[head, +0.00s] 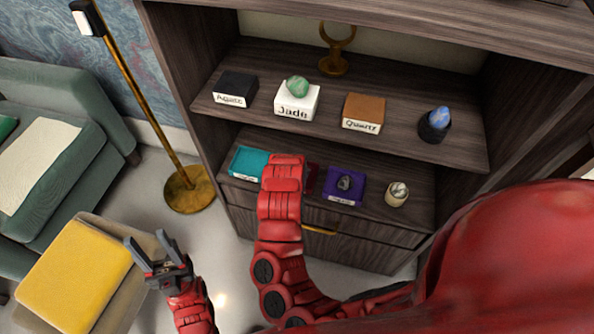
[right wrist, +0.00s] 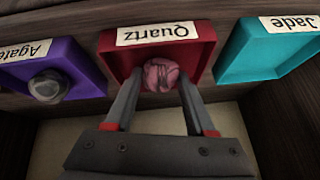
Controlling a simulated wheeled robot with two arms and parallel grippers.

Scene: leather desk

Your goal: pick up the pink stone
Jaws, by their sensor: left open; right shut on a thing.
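The pink stone (right wrist: 160,74) shows in the right wrist view at the red tray (right wrist: 197,62) labelled Quartz. My right gripper (right wrist: 159,84) is shut on the stone, one finger on each side; I cannot tell whether the stone still touches the tray. In the head view my right forearm hides the stone, the right gripper and most of the red tray (head: 313,178). My left gripper (head: 157,253) is open and empty, low at the left and away from the shelves.
A teal tray (head: 247,163) labelled Jade and a purple tray (head: 345,187) holding a dark stone flank the red tray. A small round pale item (head: 397,193) stands to the right. The upper shelf (head: 390,143) above bears labelled blocks and stones.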

